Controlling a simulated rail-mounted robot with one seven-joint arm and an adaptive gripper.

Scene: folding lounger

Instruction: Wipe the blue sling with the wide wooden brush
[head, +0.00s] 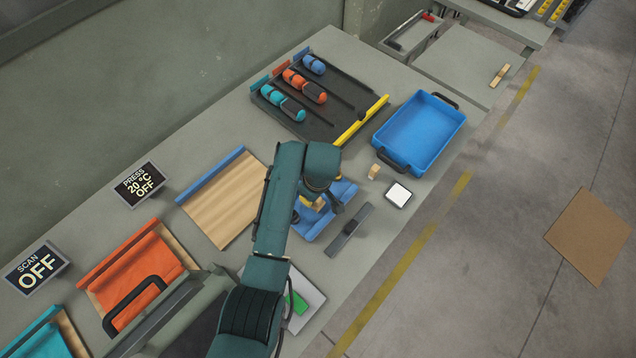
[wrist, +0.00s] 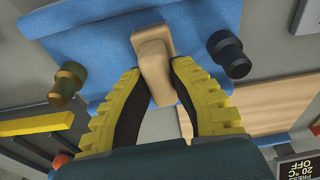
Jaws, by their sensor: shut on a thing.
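The blue sling (head: 345,191) lies on the bench under my arm's end, partly hidden by it. It fills the upper part of the wrist view (wrist: 92,48). My gripper (wrist: 156,72) has its yellow fingers closed on a tan wooden piece, which looks like the handle of the wooden brush (wrist: 152,40). The brush is over the blue surface; I cannot tell whether it touches it. In the head view my gripper (head: 318,203) is over the middle of the sling, and the brush is mostly hidden there.
A dark bar (head: 349,230), a white-topped box (head: 398,195) and a small wooden block (head: 375,172) sit to the right. A blue tray (head: 404,142) stands beyond. A wooden board (head: 225,199) lies left.

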